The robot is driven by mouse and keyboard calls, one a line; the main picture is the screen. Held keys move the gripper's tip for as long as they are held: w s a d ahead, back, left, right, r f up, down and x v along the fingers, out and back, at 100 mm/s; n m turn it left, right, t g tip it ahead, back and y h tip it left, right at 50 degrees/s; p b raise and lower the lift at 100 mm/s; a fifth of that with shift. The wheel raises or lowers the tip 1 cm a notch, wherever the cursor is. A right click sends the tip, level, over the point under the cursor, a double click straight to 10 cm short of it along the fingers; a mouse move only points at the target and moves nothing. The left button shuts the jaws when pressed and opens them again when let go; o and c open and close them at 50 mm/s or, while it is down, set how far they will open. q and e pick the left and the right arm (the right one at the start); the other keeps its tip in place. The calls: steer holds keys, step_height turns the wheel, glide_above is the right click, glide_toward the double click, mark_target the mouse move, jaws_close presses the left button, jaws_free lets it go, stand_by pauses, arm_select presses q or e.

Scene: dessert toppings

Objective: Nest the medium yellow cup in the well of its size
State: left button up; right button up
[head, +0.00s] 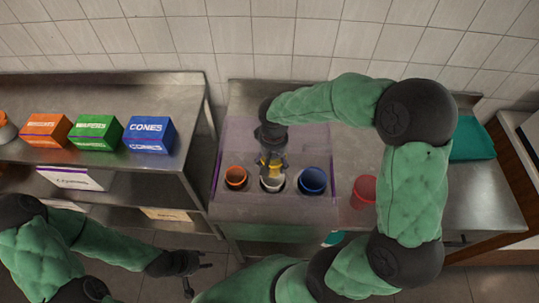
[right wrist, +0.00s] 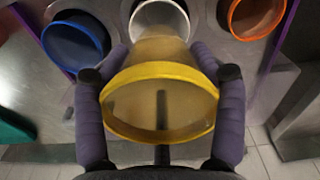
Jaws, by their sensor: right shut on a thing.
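My right gripper (head: 271,163) is shut on the yellow cup (head: 268,166), above and just behind the middle well of the grey holder (head: 218,203). In the right wrist view the yellow cup (right wrist: 160,72) has its wide rim toward the camera, between the two fingers. Its far end overlaps the white cup (right wrist: 160,12), which sits in the middle well (head: 272,183); whether they touch is unclear. An orange cup (head: 235,176) sits in the left well and a blue cup (head: 312,179) in the right well. My left gripper (head: 197,277) is open and empty at the lower left.
A red cup (head: 364,190) stands on the counter right of the holder. Orange (head: 45,131), green (head: 95,132) and blue (head: 150,133) boxes stand on the left shelf. My right arm crosses above the counter.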

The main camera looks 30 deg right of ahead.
steer(key=shift+f, duration=0.15)
steer(key=shift+s+f+b, duration=0.1)
steer(key=shift+f+b, duration=0.1)
steer(key=shift+b, duration=0.1)
steer(key=shift+f+b, duration=3.35)
steer(key=shift+f, duration=1.1)
steer(key=o, duration=1)
steer(key=shift+o, duration=0.2)
steer(key=shift+r+p, duration=3.4)
steer(key=shift+r, duration=1.15)
